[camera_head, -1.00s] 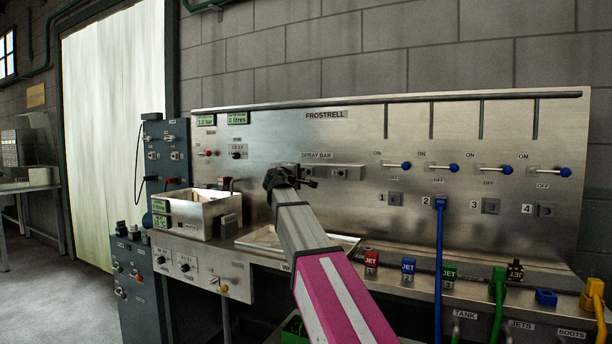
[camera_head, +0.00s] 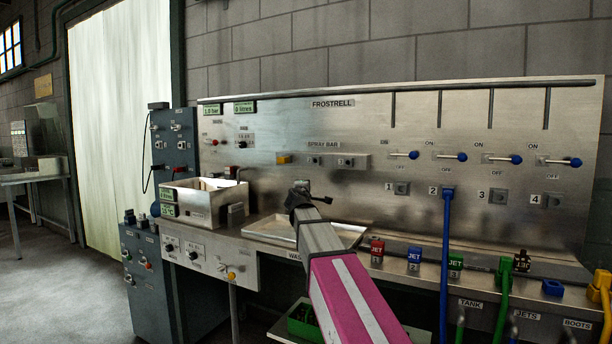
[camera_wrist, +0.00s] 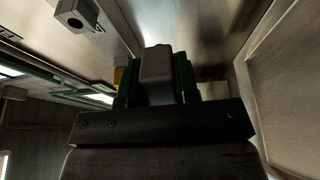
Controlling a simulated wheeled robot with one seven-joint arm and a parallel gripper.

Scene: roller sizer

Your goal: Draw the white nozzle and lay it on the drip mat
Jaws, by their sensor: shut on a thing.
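My gripper (camera_head: 303,190) is in front of the spray bar (camera_head: 330,160), a little below it. In the head view the gripper hides the nozzle. A shallow pale tray (camera_head: 262,230) lies on the bench below the gripper. I cannot make out a separate drip mat in it.
A steel box (camera_head: 190,205) stands left of the tray. Coloured jet blocks (camera_head: 413,258) and a blue hose (camera_head: 445,250) are to the right.

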